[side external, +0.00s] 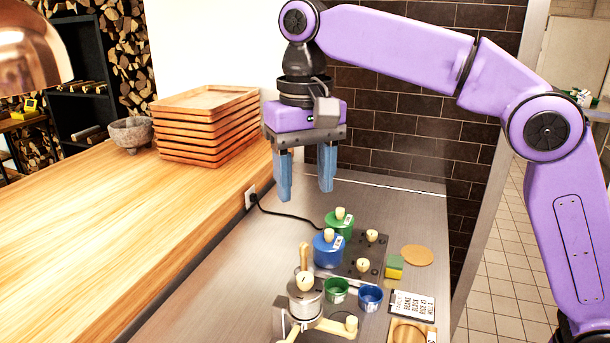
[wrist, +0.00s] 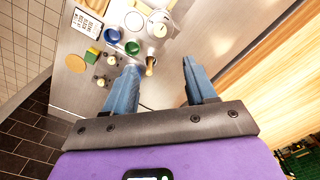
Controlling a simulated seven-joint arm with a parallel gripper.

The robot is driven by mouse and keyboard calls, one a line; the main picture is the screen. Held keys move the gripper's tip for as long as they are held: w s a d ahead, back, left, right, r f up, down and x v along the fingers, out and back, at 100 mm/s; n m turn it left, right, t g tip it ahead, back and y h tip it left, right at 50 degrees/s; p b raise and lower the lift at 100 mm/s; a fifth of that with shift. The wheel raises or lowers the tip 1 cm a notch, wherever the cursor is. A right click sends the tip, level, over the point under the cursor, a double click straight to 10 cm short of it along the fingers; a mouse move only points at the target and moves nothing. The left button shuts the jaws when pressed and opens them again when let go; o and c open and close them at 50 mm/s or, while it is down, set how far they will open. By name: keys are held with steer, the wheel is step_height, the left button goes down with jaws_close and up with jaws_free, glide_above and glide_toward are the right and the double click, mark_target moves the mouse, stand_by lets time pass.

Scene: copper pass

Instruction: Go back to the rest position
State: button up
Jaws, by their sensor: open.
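My gripper (side external: 306,190) is open and empty, with its two blue fingers pointing down. It hangs in the air above the far part of the steel counter (side external: 205,285), beyond the pots. In the wrist view the fingers (wrist: 158,75) are spread apart with nothing between them. A blue pot (side external: 328,252) and a green pot (side external: 341,226), both lidded with pale knobs, stand on the counter in the side view. In the wrist view my gripper hides part of the counter.
A stack of wooden trays (side external: 208,135) and a stone mortar (side external: 131,134) stand on the wooden worktop (side external: 120,210). A green bowl (side external: 336,290), a blue bowl (side external: 370,296), a sponge (side external: 394,267), a round board (side external: 417,255) and a written card (side external: 412,306) lie near the pots. A black cord crosses the counter.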

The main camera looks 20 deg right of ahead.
steer(key=shift+f, duration=0.1)
stand_by(0.3)
steer(key=s+d+f+n, duration=0.6)
steer(key=s+d+f, duration=0.3)
steer(key=s+d, duration=0.4)
steer(key=s+d+f+n, duration=0.6)
steer(key=s+d+f, duration=0.3)
steer(key=s+d, duration=0.4)
steer(key=shift+d+f+n, duration=0.2)
steer(key=shift+d+n, duration=0.1)
steer(key=shift+d, duration=0.65)
